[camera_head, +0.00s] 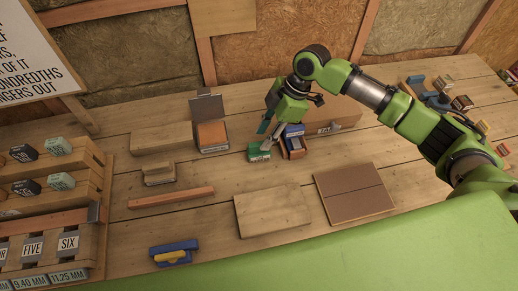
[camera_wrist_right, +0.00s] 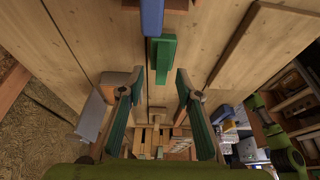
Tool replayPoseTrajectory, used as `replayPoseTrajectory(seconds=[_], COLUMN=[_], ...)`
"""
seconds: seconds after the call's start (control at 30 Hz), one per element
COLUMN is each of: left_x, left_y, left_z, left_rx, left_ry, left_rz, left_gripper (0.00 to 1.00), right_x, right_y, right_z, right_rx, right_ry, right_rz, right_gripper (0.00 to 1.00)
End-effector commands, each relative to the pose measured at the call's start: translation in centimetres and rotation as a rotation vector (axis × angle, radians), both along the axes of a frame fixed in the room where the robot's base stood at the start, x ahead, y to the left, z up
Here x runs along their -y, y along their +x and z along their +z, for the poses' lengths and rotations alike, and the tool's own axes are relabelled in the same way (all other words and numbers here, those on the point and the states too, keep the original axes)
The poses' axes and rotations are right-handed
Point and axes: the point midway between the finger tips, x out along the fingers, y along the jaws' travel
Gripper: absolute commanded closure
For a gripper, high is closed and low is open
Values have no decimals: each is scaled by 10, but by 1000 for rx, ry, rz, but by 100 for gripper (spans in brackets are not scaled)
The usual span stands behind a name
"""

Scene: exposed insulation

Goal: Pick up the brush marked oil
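My right gripper (camera_head: 268,135) reaches in from the right over the middle of the bench. In the right wrist view its two fingers (camera_wrist_right: 159,80) are spread apart with nothing between them. A green block-like item (camera_head: 259,152) with a pale label lies just below the fingers; a green piece (camera_wrist_right: 163,55) shows just beyond the fingertips in the wrist view. A blue item (camera_head: 294,130) is beside it in a small wooden holder, and blue (camera_wrist_right: 152,15) also shows in the wrist view. I cannot read which brush is marked oil. My left gripper is not in view.
A wooden box (camera_head: 345,114) with lettering stands behind the gripper. A brown board (camera_head: 354,193) and a pale wood board (camera_head: 280,212) lie in front. A rack of labelled blocks (camera_head: 60,218) fills the left. A blue and yellow item (camera_head: 174,253) lies at the front edge.

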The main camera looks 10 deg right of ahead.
Motion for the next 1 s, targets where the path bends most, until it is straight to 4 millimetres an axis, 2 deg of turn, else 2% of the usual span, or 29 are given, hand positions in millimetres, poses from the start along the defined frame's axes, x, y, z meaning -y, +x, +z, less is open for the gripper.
replayPoseTrajectory(seconds=[0.13,0.3,0.57,0.67,0.7,1.0], left_x=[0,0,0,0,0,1], left_y=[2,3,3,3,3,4], left_z=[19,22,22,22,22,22], left_rx=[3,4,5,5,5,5], left_ry=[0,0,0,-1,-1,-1], left_rz=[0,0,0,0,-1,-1], left_gripper=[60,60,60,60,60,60], right_x=[-12,-18,-19,-19,-19,-19], right_y=[-4,-3,-3,-3,-3,-3], right_z=[-16,-37,-41,-41,-41,-40], right_rx=[-5,-3,0,-1,-1,0], right_ry=[0,0,0,0,0,1], right_rz=[2,0,1,1,1,1], right_gripper=[68,68,68,91,96,96])
